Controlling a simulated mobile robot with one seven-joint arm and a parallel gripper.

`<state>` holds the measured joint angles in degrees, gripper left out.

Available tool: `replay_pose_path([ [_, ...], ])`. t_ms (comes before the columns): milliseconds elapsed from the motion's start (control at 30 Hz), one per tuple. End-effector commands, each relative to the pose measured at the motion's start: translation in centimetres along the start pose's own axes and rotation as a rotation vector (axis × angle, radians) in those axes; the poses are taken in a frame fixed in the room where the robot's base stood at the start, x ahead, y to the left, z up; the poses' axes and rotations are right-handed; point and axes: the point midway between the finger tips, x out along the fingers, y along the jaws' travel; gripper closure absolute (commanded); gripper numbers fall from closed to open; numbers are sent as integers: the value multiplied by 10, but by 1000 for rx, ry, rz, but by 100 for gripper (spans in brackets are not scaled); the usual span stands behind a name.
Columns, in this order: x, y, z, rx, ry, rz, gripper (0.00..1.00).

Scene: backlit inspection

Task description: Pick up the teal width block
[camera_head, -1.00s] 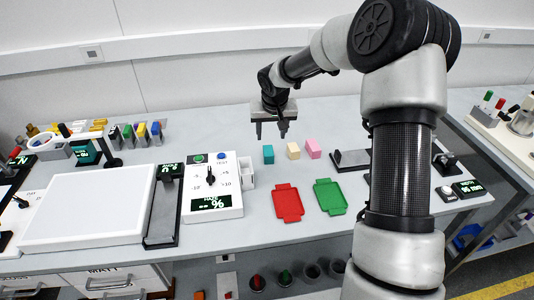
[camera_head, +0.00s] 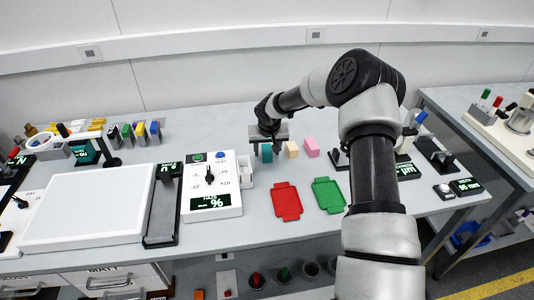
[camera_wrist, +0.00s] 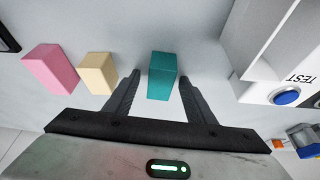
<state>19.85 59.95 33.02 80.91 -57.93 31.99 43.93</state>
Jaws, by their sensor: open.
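The teal width block (camera_head: 267,153) stands on the bench beside a cream block (camera_head: 292,149) and a pink block (camera_head: 311,147). In the wrist view the teal block (camera_wrist: 162,76) is upright between the two fingers of my gripper (camera_wrist: 160,98), with a gap on each side. My gripper (camera_head: 267,151) is open and lowered around the block in the head view. The cream block (camera_wrist: 98,73) and the pink block (camera_wrist: 50,69) lie to the left, outside the fingers.
A white test device with a dial (camera_head: 211,187) stands left of the blocks; its blue button (camera_wrist: 286,96) shows at right in the wrist view. A red tray (camera_head: 286,202) and a green tray (camera_head: 328,195) lie in front. Clear bench lies behind the blocks.

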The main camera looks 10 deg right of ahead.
Motion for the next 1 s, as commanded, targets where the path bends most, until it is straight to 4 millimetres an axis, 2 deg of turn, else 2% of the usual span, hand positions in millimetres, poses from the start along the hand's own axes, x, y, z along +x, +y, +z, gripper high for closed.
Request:
replay_pose_path([
  [167,0,0,0,0,0,0,50],
  [467,0,0,0,0,0,0,96],
  [767,-6,0,-3,0,2,0,96],
  [1000,-48,0,-21,0,5,1,96],
])
